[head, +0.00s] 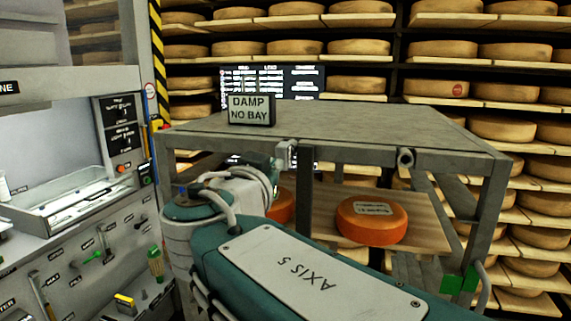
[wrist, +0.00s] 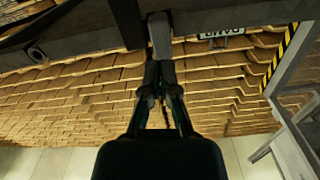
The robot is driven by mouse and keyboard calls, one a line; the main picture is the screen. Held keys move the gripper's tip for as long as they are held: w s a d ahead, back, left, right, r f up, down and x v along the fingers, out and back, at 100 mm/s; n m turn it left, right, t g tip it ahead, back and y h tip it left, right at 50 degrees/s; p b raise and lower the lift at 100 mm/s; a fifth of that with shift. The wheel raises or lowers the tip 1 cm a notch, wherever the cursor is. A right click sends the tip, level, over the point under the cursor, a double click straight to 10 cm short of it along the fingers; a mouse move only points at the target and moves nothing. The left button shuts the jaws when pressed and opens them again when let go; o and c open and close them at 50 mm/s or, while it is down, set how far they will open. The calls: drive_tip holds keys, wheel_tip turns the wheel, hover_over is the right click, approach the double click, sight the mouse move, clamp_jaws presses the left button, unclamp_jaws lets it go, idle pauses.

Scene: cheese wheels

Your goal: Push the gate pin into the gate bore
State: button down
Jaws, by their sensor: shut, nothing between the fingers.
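My gripper (head: 272,163) is at the front edge of the grey rack, partly hidden behind my arm. In the wrist view its fingers (wrist: 161,72) are closed together and empty. Their tips are at or very near a light grey block (wrist: 160,35) on the dark beam; I cannot tell whether they touch. The block also shows in the head view (head: 287,153); whether it is part of the gate pin is unclear. A round, dark-centred fitting, perhaps the gate bore (head: 406,157), is on the rack's front edge to the right. It also shows in the wrist view (wrist: 37,52).
The grey rack top (head: 350,122) carries a "DAMP NO BAY" sign (head: 251,110). An orange cheese wheel (head: 371,220) lies on the wooden shelf below. Shelves of cheese wheels fill the back. Free space lies before the rack's right front.

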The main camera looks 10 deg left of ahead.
drive_tip(key=s+a, duration=0.1)
drive_tip(key=s, duration=1)
drive_tip(key=shift+s, duration=0.35)
